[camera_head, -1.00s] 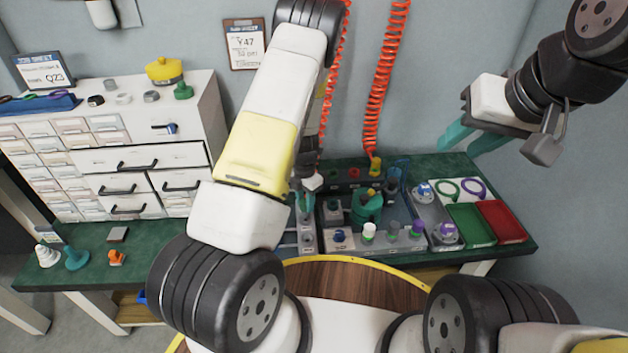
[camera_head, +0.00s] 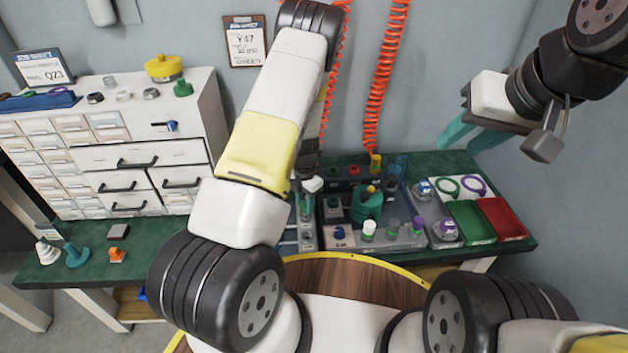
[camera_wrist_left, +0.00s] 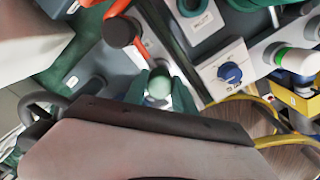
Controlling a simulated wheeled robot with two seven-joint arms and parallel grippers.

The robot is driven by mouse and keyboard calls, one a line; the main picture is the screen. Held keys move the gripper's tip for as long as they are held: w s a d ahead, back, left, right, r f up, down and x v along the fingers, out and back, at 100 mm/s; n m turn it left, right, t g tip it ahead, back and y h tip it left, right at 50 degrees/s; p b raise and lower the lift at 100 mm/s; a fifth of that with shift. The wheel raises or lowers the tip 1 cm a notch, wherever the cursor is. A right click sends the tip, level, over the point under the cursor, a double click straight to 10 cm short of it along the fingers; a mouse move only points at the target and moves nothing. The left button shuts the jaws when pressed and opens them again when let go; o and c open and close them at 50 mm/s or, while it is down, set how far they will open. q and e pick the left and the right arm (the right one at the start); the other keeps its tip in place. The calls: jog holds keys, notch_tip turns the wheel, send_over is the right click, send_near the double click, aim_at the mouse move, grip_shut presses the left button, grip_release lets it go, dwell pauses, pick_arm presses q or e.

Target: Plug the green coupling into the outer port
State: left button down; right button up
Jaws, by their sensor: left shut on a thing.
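The gripper is over the narrow grey strip left of the main fixture. In the head view the left gripper (camera_head: 306,205) is small and partly covered by my arm. I cannot tell which opening is the outer port, or whether the coupling touches one. My right gripper (camera_head: 473,138) is open and empty, high above the back right of the bench.
A dark round cap with an orange-red hose (camera_wrist_left: 119,32) is close to the left gripper. A blue knob (camera_wrist_left: 229,73) sits on a white plate to the right. Green (camera_head: 470,222) and red (camera_head: 502,219) trays lie at the bench's right. A drawer cabinet (camera_head: 140,160) stands left.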

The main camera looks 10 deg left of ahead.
pick_arm(q)
jog(key=shift+f, duration=0.3)
jog(key=c, duration=0.9)
grip_release()
jog(key=shift+c, duration=0.2)
jog(key=shift+r, duration=0.1)
notch_tip(320, 180, up, 8)
jog(key=shift+f, duration=0.2)
jog(key=shift+r, duration=0.1)
